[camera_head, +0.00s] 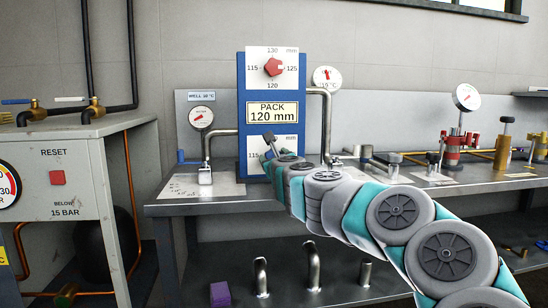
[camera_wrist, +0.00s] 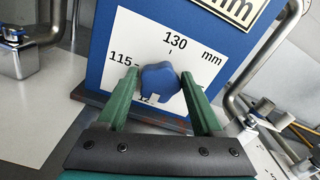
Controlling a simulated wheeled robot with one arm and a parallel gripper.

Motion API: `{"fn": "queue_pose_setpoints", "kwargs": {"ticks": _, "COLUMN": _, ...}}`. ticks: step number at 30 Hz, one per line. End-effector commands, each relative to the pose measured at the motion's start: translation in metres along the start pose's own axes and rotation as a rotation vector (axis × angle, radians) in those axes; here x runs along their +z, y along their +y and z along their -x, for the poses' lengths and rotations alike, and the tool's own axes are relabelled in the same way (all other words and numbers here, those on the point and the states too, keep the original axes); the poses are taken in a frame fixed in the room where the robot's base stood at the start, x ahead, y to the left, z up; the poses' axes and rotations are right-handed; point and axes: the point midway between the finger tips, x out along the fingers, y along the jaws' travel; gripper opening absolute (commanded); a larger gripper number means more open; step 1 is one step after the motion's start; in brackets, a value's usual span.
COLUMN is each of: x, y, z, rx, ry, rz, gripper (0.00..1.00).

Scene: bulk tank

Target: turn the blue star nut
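The blue star nut (camera_wrist: 158,80) sits on a white dial plate (camera_wrist: 190,50) marked 115 and 130 mm, seen in the wrist view. My gripper (camera_wrist: 158,75) is open, with one green finger on the left and one on the right of the nut. A narrow gap shows beside the nut on each side, so the fingers do not look closed on it. In the head view the lower dial (camera_head: 288,141) on the blue panel (camera_head: 242,110) is mostly hidden by my arm, and the nut cannot be made out clearly.
A red star nut (camera_head: 273,67) sits on the upper dial, above a PACK 120 mm sign (camera_head: 272,112). Metal pipes (camera_head: 326,120) run beside the panel. Gauges and red and brass valves (camera_head: 452,147) stand along the bench to the right. A grey RESET cabinet (camera_head: 60,215) is at left.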

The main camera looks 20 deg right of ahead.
Motion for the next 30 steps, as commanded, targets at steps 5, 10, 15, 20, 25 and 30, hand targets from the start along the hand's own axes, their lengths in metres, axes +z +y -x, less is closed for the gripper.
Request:
{"fn": "queue_pose_setpoints", "kwargs": {"ticks": 5, "x": 0.0, "y": -0.0001, "z": 0.0, "rx": 0.0, "ry": 0.0, "rz": 0.0, "gripper": 0.47}}
{"fn": "queue_pose_setpoints", "kwargs": {"ticks": 10, "x": -0.0001, "y": 0.0, "z": 0.0, "rx": 0.0, "ry": 0.0, "rz": 0.0, "gripper": 0.28}}
{"fn": "queue_pose_setpoints", "kwargs": {"ticks": 15, "x": -0.0001, "y": 0.0, "z": 0.0, "rx": 0.0, "ry": 0.0, "rz": 0.0, "gripper": 0.08}}
{"fn": "queue_pose_setpoints", "kwargs": {"ticks": 20, "x": 0.0, "y": -0.0001, "z": 0.0001, "rx": 0.0, "ry": 0.0, "rz": 0.002, "gripper": 0.03}}
{"fn": "queue_pose_setpoints", "kwargs": {"ticks": 25, "x": 0.0, "y": 0.0, "z": 0.0, "rx": 0.0, "ry": 0.001, "rz": 0.029, "gripper": 0.03}}
{"fn": "queue_pose_setpoints", "kwargs": {"ticks": 30, "x": 0.0003, "y": 0.0001, "z": 0.0, "rx": 0.0, "ry": 0.001, "rz": 0.107, "gripper": 0.03}}
